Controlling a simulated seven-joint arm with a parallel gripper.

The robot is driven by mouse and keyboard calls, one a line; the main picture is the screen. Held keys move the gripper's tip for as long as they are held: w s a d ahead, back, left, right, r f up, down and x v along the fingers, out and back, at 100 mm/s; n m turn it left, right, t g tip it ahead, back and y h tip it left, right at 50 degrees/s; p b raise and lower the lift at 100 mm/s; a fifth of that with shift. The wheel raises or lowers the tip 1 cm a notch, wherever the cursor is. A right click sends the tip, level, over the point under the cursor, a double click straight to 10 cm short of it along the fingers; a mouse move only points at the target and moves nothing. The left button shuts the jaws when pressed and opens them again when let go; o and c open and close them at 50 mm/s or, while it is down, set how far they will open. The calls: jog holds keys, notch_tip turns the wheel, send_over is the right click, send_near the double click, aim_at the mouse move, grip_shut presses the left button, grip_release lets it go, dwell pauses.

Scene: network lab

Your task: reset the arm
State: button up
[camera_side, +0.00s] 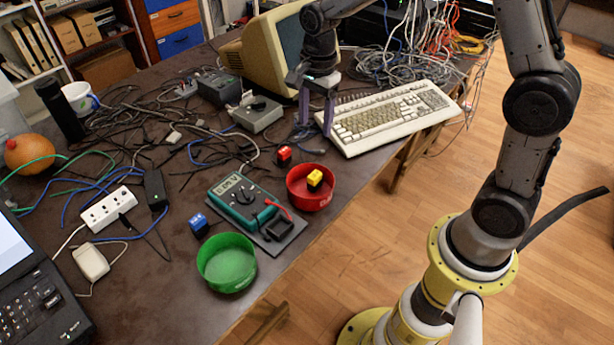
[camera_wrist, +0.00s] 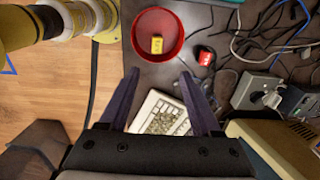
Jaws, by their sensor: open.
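My gripper (camera_side: 315,112) is open and empty. It hangs above the left end of the cream keyboard (camera_side: 395,115). In the wrist view the two purple fingers of my gripper (camera_wrist: 162,95) are spread apart, with part of the keyboard (camera_wrist: 158,118) between and beyond them. A red bowl (camera_side: 308,200) stands on the table with a yellow block (camera_side: 315,178) in it. The bowl (camera_wrist: 174,20) and the yellow block (camera_wrist: 157,44) also show in the wrist view. A red block (camera_side: 284,155) lies beside the bowl. A blue block (camera_side: 198,224) lies near the green bowl (camera_side: 205,273), which looks empty.
A green multimeter (camera_side: 240,199) lies between the bowls. An old beige monitor (camera_side: 262,52) stands behind my gripper. Tangled cables cover the back and left of the table. A power strip (camera_side: 110,208), laptop (camera_side: 30,290) and mug (camera_side: 80,97) are at the left.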

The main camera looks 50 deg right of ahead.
jog(key=s+r+n+t, duration=0.35)
jog(key=s+r, duration=0.55)
jog(key=r, duration=0.4)
jog(key=s+a+f+n+t, duration=0.1)
jog(key=s+f+n, duration=0.1)
jog(key=s+n, duration=1.2)
jog(key=shift+s+a+t, duration=0.15)
jog(key=shift+t, duration=0.2)
jog(key=shift+n, duration=0.25)
dwell(0.4)
